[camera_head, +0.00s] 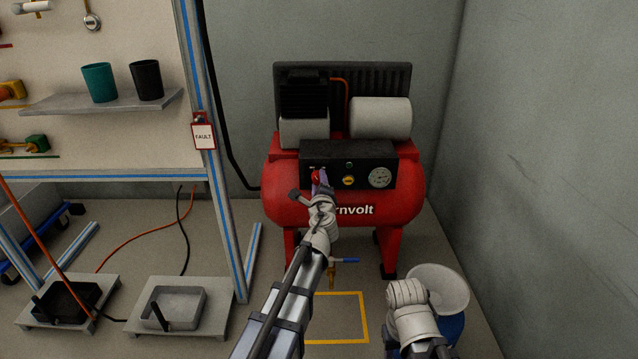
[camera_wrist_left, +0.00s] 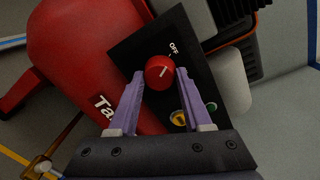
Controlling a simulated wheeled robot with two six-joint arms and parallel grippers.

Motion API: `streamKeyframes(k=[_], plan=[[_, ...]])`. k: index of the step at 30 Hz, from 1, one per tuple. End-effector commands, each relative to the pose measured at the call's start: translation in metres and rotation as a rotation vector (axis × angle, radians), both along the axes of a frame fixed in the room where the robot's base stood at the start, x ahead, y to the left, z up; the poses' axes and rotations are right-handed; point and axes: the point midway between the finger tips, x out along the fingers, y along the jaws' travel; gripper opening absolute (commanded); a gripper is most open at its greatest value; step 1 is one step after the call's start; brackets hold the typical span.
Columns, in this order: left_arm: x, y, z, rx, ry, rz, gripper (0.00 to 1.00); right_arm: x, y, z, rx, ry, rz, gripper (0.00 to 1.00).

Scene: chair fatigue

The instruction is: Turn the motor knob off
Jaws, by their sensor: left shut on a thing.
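The motor knob (camera_wrist_left: 160,72) is round and red, on the black panel (camera_wrist_left: 196,88) of the red compressor; it also shows in the head view (camera_head: 316,175). Its white line slants up and right, roughly towards the "OFF" label (camera_wrist_left: 174,48); I cannot tell whether it lines up exactly. My left gripper (camera_wrist_left: 160,75) is shut on the knob, with one purple finger on each side. In the head view my left gripper (camera_head: 322,183) partly covers the knob. My right arm shows at the lower right, but its fingers do not show.
A yellow knob (camera_head: 348,181), a green button (camera_head: 349,164) and a gauge (camera_head: 380,178) sit right of the red knob. A white-topped bucket (camera_head: 452,287) stands by my right arm. A workbench frame with a "FAULT" tag (camera_head: 203,136) stands left.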

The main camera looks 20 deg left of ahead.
Motion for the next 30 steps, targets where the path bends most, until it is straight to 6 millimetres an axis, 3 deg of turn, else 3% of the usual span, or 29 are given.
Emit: streamKeyframes(k=[6, 7, 14, 23, 30], plan=[[0.000, 0.001, 0.000, -0.003, 0.000, 0.003, 0.00, 0.000, 0.000, 0.000, 0.000, 0.000, 0.000, 0.50], [0.000, 0.001, 0.000, -0.003, 0.000, 0.003, 0.51, 0.000, 0.000, 0.000, 0.000, 0.000, 0.000, 0.50], [0.000, 0.001, 0.000, -0.001, 0.000, 0.001, 0.77, 0.000, 0.000, 0.000, 0.000, 0.000, 0.000, 0.50], [-0.001, 0.000, 0.000, 0.000, 0.001, 0.000, 0.79, 0.000, 0.000, 0.000, 0.000, 0.000, 0.000, 0.50], [-0.021, -0.006, 0.002, 0.000, 0.000, -0.001, 0.79, 0.000, 0.000, 0.002, 0.000, 0.000, 0.000, 0.50]])
